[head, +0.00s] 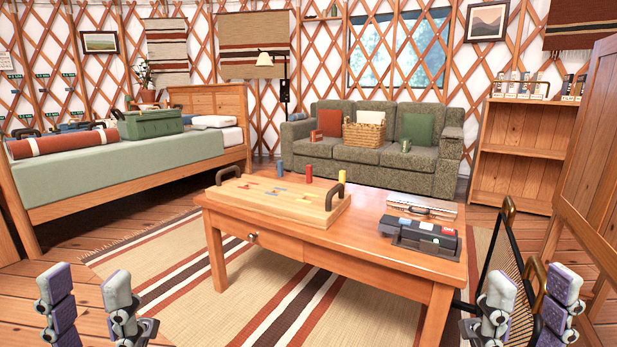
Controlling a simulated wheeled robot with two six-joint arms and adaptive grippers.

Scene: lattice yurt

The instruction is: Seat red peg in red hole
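A small red peg (309,173) stands upright at the far edge of a wooden peg board (318,213) on the coffee table. I cannot tell whether it stands on the board or just behind it. The board has a dark handle at each end and small coloured marks on top, too small to tell which is the red hole. My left gripper (85,288) is open and empty at the lower left, well short of the table. My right gripper (531,290) is open and empty at the lower right, also apart from the table.
A blue peg (280,172) and a yellow peg (342,176) stand near the red one. A dark-framed rack (508,262) stands near my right gripper.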

